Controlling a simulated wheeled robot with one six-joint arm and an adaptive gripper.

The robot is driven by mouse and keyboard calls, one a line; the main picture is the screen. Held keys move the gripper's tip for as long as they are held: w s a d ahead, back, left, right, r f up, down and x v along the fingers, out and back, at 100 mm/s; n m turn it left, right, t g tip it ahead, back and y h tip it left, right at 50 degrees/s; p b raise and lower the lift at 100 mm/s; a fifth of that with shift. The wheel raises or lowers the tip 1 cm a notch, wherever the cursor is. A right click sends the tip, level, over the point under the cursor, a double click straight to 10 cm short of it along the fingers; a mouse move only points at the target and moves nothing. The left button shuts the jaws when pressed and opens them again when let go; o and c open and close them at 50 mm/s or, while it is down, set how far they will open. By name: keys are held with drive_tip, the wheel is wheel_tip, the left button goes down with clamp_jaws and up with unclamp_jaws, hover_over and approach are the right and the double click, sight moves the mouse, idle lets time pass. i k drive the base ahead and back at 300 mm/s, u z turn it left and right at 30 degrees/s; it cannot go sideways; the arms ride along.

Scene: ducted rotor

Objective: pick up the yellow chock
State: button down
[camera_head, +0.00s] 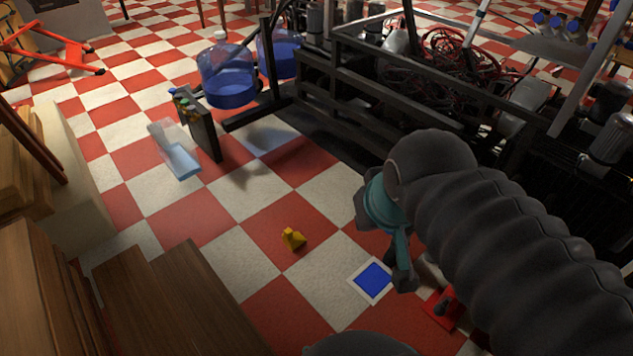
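The yellow chock (293,239) is a small wedge-like block on the red-and-white checked floor, near the middle of the view. My gripper (402,285) hangs from the arm to the right of the chock, clear of it. Nothing is visibly held.
A blue square with a white border (373,280) lies on the floor by my gripper, and a red object (444,308) is to its right. A dark upright panel (198,125) and a black machine frame (345,88) stand behind. Wooden furniture (165,300) is at left. Floor around the chock is clear.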

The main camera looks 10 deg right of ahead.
sight(291, 240)
drive_tip(key=u, duration=0.2)
drive_tip(key=k, duration=0.45)
drive_tip(key=u, duration=1.15)
drive_tip(key=i, duration=0.65)
drive_tip(key=z, duration=0.7)
drive_tip(key=i, duration=0.45)
drive_tip(key=z, duration=0.35)
